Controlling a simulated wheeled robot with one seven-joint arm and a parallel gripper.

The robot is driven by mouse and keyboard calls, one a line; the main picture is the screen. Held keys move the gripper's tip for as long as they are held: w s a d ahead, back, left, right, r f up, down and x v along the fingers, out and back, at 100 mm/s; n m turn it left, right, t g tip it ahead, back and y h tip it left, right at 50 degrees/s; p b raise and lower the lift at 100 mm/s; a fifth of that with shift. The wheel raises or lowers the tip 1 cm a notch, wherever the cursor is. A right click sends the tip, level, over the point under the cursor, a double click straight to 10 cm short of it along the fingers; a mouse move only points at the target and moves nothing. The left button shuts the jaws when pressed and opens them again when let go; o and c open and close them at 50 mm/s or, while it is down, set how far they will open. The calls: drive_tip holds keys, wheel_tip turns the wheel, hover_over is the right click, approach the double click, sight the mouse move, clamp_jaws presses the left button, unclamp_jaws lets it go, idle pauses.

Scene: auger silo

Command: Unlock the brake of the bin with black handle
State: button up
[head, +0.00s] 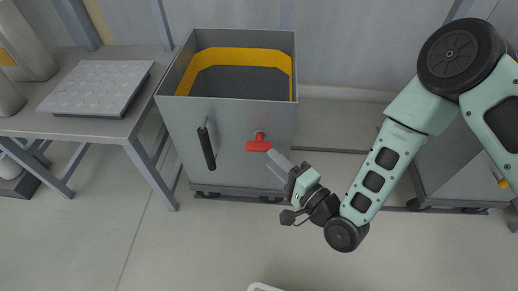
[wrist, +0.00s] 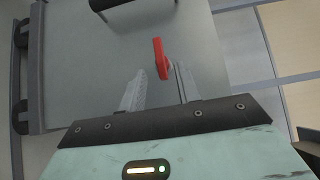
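The grey bin (head: 228,172) stands left of centre in the head view, with a yellow band inside its open top. A black upright handle (head: 206,148) is on its front, left of a red brake lever (head: 258,143). The lever points left, roughly level, in the head view. My gripper (head: 270,160) is just below and right of the lever. In the wrist view, the two fingers of my gripper (wrist: 157,76) are apart and empty. The red lever (wrist: 160,58) shows at their tips, near the right finger; I cannot tell whether they touch. The black handle (wrist: 115,3) is cut off at the top.
A grey table (head: 90,125) with a light panel (head: 98,88) stands left of the bin. Another grey cabinet or bin (head: 455,165) with a yellow part stands at right, partly behind my arm.

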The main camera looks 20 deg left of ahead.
sight(263, 152)
drive_tip(key=b+x, duration=0.1)
drive_tip(key=x, duration=0.5)
drive_tip(key=shift+w+a, duration=0.2)
drive_tip(key=shift+a, duration=0.05)
clamp_jaws()
